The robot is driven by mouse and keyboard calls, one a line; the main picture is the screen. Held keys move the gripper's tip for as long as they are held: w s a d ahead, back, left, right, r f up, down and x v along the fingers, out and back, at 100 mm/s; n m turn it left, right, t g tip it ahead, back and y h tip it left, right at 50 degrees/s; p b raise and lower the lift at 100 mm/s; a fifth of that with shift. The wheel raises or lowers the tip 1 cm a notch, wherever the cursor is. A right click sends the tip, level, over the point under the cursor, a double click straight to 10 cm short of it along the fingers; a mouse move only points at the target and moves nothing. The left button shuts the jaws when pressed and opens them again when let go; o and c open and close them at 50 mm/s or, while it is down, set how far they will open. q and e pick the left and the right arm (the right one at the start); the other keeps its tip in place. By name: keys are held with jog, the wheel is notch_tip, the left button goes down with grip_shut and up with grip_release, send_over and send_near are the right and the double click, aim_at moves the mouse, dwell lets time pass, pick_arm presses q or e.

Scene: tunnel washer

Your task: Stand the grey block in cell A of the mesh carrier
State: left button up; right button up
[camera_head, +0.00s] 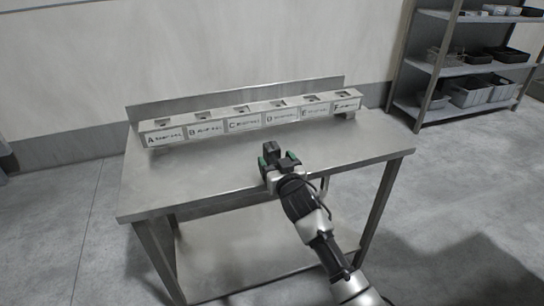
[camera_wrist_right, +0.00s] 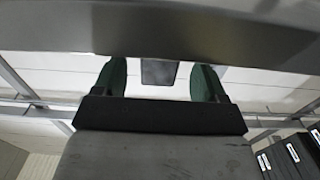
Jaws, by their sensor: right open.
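The mesh carrier (camera_head: 228,127) is a long pale row of labelled cells along the back of the steel table. Cell A (camera_head: 163,136) is at its left end, with a dark opening on top. The dark grey block (camera_head: 271,149) stands on the table in front of the carrier, right at my right gripper (camera_head: 279,162). In the right wrist view the block (camera_wrist_right: 158,72) shows between the two green-lined fingers (camera_wrist_right: 159,82), with a gap on each side. The right gripper is open. The block's lower part is hidden by the gripper in the head view. My left gripper is not in view.
The steel table (camera_head: 190,180) has a raised back edge and a lower shelf. Its top is clear left and right of the block. A shelf rack (camera_head: 440,70) with dark and grey bins stands at the upper right, away from the table.

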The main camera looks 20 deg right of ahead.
aim_at(275, 159)
jog(key=shift+w+f, duration=0.1)
jog(key=shift+w, duration=1.45)
jog(key=shift+c, duration=0.3)
jog(key=c, duration=1.1)
jog(key=shift+c, duration=0.8)
